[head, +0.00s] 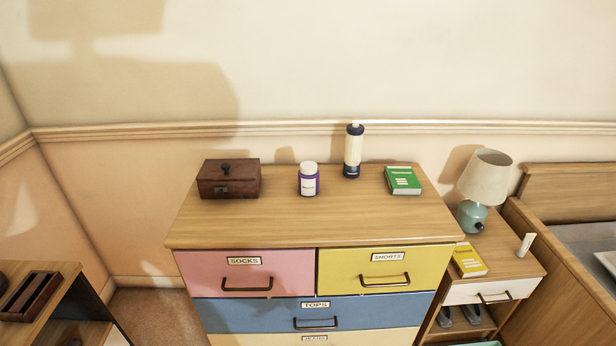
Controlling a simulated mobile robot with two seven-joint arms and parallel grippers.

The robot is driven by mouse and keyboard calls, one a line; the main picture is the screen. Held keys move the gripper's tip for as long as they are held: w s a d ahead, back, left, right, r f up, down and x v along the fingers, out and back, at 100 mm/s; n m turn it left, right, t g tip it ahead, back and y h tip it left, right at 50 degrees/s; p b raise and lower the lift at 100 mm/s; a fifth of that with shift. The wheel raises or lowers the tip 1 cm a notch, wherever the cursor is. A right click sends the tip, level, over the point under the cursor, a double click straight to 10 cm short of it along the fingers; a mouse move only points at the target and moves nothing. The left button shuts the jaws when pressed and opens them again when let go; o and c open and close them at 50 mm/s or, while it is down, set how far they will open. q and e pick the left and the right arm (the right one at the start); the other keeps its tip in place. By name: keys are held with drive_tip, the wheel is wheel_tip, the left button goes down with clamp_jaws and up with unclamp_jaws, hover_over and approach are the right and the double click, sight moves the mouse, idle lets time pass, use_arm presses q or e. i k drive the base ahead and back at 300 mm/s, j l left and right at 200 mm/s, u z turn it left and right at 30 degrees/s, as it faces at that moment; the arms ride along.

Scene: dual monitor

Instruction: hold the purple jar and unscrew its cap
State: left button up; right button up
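The purple jar (308,186) stands upright on top of the wooden dresser (370,221), a little left of the middle of the top. It has a white label on its front. Its pale cap (308,168) is on the jar's top. Neither of my grippers shows in the head view, and nothing touches the jar.
A brown wooden box (229,178) stands left of the jar. A tall bottle (353,151) stands right and slightly behind it. A green book (403,180) lies farther right. The dresser top in front is clear. A lamp (484,187) stands on the nightstand at right.

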sight(309, 186)
drive_tip(key=l+u, duration=0.2)
drive_tip(key=l, duration=0.55)
drive_tip(key=l+u, duration=0.2)
drive_tip(key=l, duration=0.55)
drive_tip(key=l+u, duration=0.15)
drive_tip(key=l, duration=0.55)
drive_tip(key=k+l+u, duration=0.2)
drive_tip(key=l, duration=0.55)
drive_tip(key=i, duration=0.1)
